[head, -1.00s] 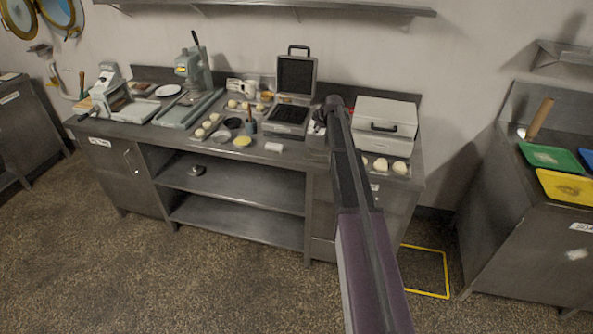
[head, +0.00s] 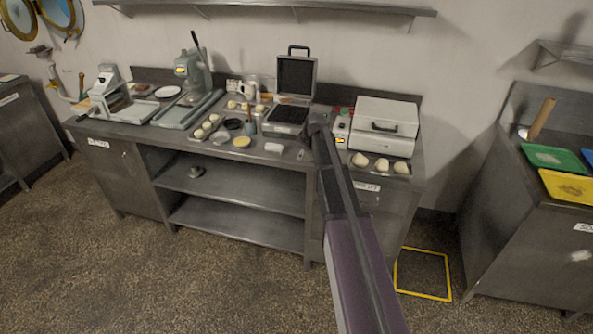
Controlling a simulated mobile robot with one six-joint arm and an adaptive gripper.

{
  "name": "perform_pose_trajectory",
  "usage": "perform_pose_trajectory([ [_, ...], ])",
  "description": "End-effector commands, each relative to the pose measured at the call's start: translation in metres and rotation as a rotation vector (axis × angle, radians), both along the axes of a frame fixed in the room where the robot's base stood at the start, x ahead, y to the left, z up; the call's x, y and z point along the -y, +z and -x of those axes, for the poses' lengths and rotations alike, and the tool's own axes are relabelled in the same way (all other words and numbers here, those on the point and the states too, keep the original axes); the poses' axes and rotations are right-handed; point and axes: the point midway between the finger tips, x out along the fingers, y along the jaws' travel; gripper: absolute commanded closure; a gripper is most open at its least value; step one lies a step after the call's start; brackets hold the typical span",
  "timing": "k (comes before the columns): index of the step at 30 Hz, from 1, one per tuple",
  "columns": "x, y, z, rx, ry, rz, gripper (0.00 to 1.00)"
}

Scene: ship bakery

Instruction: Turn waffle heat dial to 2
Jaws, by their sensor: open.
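The waffle iron (head: 290,116) stands open on the steel counter, its dark lid (head: 297,76) raised at the back. My gripper (head: 307,138) is at the counter, just right of the waffle iron's front corner. It is small and partly hidden by my own arm, and I cannot tell whether it touches anything. The heat dial and its numbers cannot be made out at this size.
A closed grey appliance (head: 384,123) with a dark handle stands to the right. Beside it is a control box (head: 342,127) with red and green spots. Dough pieces (head: 381,164) lie in front.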

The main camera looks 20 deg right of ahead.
Motion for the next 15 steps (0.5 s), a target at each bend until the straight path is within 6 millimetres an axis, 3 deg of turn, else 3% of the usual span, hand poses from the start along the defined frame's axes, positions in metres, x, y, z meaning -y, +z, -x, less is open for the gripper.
perform_pose_trajectory([
  [15, -0.04, -0.018, 0.052, -0.087, -0.099, -0.05, 0.5],
])
